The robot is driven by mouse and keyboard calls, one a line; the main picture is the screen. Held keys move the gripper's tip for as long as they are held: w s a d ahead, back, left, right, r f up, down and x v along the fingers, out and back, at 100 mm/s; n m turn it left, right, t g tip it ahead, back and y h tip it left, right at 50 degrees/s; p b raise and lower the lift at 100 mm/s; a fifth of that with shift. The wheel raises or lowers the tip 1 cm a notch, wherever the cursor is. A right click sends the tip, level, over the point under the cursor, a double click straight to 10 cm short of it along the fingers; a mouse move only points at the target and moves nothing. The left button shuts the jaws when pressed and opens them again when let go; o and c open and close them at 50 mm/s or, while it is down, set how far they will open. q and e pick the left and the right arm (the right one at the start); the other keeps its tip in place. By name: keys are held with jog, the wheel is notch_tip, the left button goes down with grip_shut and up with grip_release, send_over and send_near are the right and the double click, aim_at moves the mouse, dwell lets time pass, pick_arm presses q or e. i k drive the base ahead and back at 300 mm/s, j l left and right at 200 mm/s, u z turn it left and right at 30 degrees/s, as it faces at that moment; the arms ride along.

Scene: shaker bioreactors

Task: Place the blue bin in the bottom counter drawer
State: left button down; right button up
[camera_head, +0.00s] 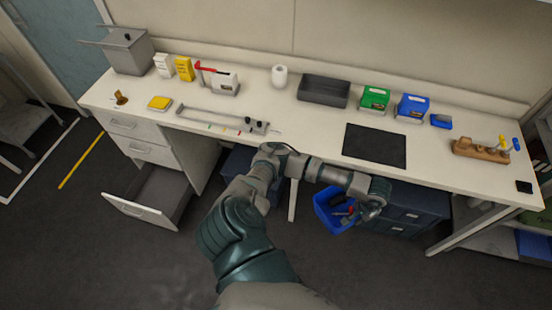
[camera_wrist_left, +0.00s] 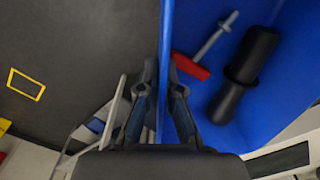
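The blue bin (camera_head: 324,213) is below the counter's front edge, right of centre in the head view, with dark and red tools inside. My left gripper (camera_head: 369,208) is at its right side. In the left wrist view, the fingers (camera_wrist_left: 161,92) lie on either side of the bin's thin wall (camera_wrist_left: 166,40) and pinch it. A red-handled tool (camera_wrist_left: 192,67) and a black tool (camera_wrist_left: 241,75) lie inside. The bottom counter drawer (camera_head: 146,212) is pulled open at the left and looks empty. My right gripper is not in view.
The counter (camera_head: 300,125) holds a grey tray (camera_head: 324,90), a black mat (camera_head: 374,146), green (camera_head: 374,98) and blue (camera_head: 412,107) boxes, and a wooden rack (camera_head: 480,151). Dark storage boxes (camera_head: 410,205) stand under it. A table leg (camera_head: 293,200) stands between bin and drawer. Front floor is clear.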

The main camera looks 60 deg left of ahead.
aim_at(163, 198)
jog(key=k+j+u, duration=0.1)
jog(key=u, duration=0.35)
jog(key=k+j+u, duration=0.2)
jog(key=j, duration=0.3)
jog(key=j+u, duration=0.15)
jog(key=j, duration=0.3)
jog(key=k+j, duration=0.15)
jog(key=j, duration=0.4)
jog(key=k+j+u, duration=0.1)
jog(key=j, duration=0.4)
jog(key=k+j+u, duration=0.1)
jog(key=j, duration=0.45)
jog(key=k+j, duration=0.1)
jog(key=j, duration=0.45)
